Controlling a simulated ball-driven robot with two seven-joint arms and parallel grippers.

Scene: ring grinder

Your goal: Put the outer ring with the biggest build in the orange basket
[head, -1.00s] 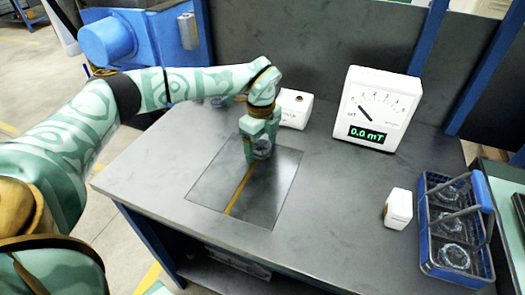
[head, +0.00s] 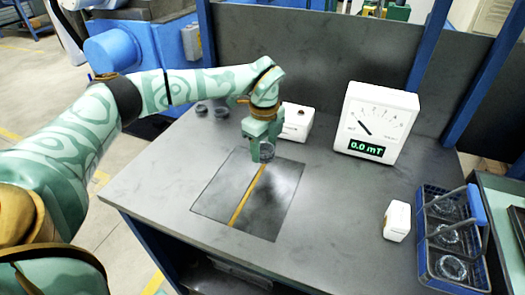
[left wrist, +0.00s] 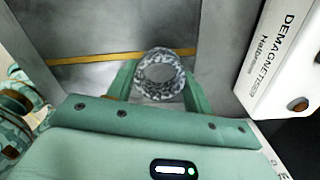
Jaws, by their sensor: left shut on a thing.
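My left gripper (head: 263,153) is shut on a grey, mottled ring (head: 268,151) over the far edge of the dark panel. In the left wrist view the ring (left wrist: 142,87) sits between the two green fingers (left wrist: 159,82), its hole facing the camera. Two more grey rings (head: 201,108) stand at the back left of the table, behind the gripper. A blue basket (head: 426,262) at the right holds several rings. No orange basket shows. My right gripper is out of view.
A white demagnetizer box (head: 298,121) stands just behind and right of the gripper; it also shows in the left wrist view (left wrist: 262,75). A white meter (head: 375,122) reads 0.0 mT. A small white box (head: 397,221) is beside the basket. The middle right of the table is clear.

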